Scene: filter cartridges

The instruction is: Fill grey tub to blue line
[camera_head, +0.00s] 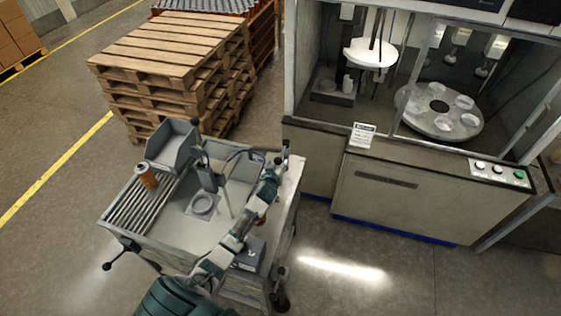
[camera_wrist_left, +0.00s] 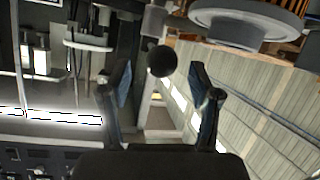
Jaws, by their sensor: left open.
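A grey open tub (camera_head: 172,145) stands at the back left of the cart (camera_head: 235,172); no blue line shows on it, and I see no contents in it. An orange cartridge (camera_head: 147,176) stands on the rails in front of the tub. A small orange part (camera_head: 262,218) shows beside my arm, mostly hidden. My left gripper (camera_head: 252,157) is over the back of the cart, right of the tub. In the left wrist view, its blue-padded fingers (camera_wrist_left: 160,95) are apart with nothing gripped. A black ball (camera_wrist_left: 162,60) appears between and beyond them. My right gripper is out of view.
An upright fixture (camera_head: 206,177) with a round base stands mid-cart. A dark grey box (camera_head: 247,254) sits at the cart's front right. A machine (camera_head: 385,195) with a round plate (camera_head: 416,113) stands right; stacked pallets (camera_head: 165,55) stand behind. Floor is open at left.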

